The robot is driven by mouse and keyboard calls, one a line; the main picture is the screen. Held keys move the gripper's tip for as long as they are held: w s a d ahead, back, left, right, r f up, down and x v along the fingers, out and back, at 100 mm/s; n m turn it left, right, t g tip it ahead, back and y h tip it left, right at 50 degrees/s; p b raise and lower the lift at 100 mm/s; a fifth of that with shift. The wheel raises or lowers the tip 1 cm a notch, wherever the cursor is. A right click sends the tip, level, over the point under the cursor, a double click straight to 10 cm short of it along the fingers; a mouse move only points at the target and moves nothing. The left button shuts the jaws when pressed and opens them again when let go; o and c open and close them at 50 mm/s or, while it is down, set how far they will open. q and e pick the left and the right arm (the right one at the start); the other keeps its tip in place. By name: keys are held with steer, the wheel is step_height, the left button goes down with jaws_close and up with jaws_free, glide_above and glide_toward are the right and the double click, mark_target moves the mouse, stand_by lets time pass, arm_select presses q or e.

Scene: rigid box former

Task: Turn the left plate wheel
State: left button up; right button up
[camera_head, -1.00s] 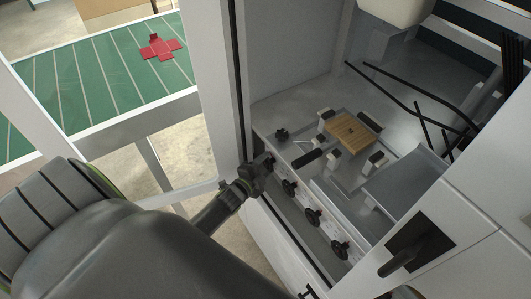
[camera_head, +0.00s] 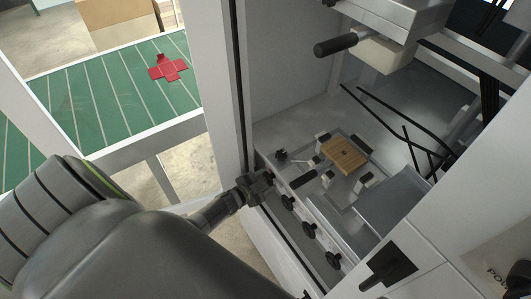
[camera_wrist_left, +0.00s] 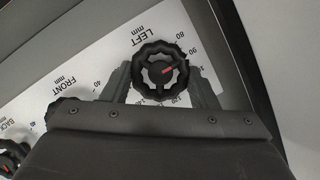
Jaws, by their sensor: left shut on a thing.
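The left plate wheel (camera_wrist_left: 160,69) is a black lobed handwheel with a red mark, in front of a white scale labelled LEFT. In the left wrist view the red mark lies just right of the hub. My left gripper (camera_wrist_left: 161,82) has one finger on each side of the wheel and is shut on it. In the head view my left gripper (camera_head: 262,184) is at the far-left end of the row of wheels and mostly hides this wheel. My right gripper is not in view.
More black wheels (camera_head: 309,230) line the machine's front edge, close to my gripper. Inside are a wooden block (camera_head: 344,154) and small posts. A black handle (camera_head: 335,46) hangs above. A white frame post (camera_head: 215,90) and green table (camera_head: 105,85) stand left.

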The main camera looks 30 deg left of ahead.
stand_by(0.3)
arm_select(q)
steer(key=o, duration=1)
steer(key=shift+c, duration=0.2)
steer(key=shift+s+a+r+p, duration=0.1)
steer(key=shift+s+r+p, duration=0.15)
steer(key=shift+s, duration=0.3)
steer(key=p+v, duration=0.1)
steer(key=v, duration=1.5)
steer(key=shift+p, duration=0.35)
steer(key=shift+s+a, duration=0.1)
